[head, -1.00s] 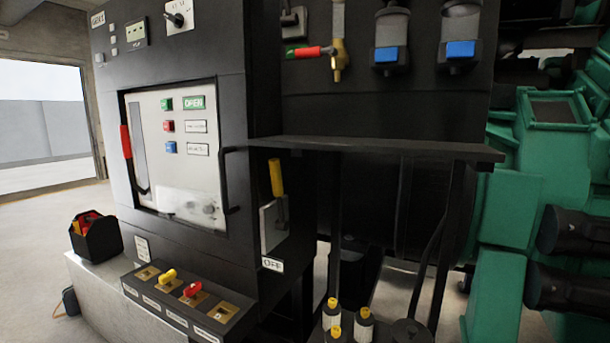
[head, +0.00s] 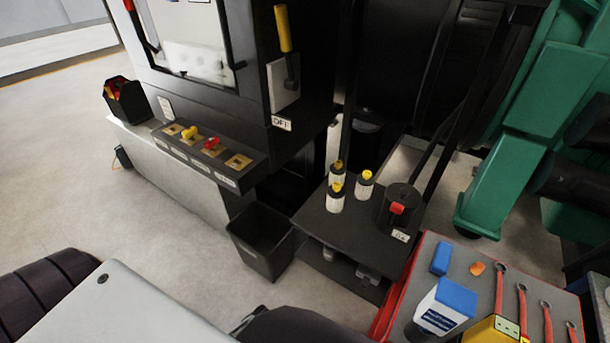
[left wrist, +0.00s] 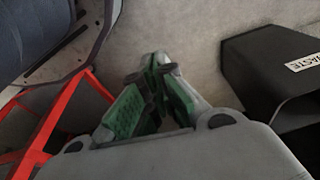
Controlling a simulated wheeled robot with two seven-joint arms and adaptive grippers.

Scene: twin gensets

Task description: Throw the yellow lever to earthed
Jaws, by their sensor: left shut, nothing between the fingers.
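A lever with a long yellow handle (head: 284,30) stands upright on a light plate on the cabinet's side, above a label that seems to read OFF (head: 281,123). A smaller yellow handle (head: 190,133) sits beside a red one (head: 211,143) on the low sloped switch panel (head: 236,180); its plate labels are too small to read. My left gripper (left wrist: 152,75) shows only in the left wrist view. Its green-padded fingers are together and empty, over bare floor, away from both yellow handles. My right gripper is not in view.
A black bin (head: 264,262) stands below the panel; a black bin labelled WASTE (left wrist: 290,80) shows in the left wrist view. A black shelf (head: 318,225) holds several yellow-topped bottles. A red-edged tool cart (head: 390,312) is at lower right.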

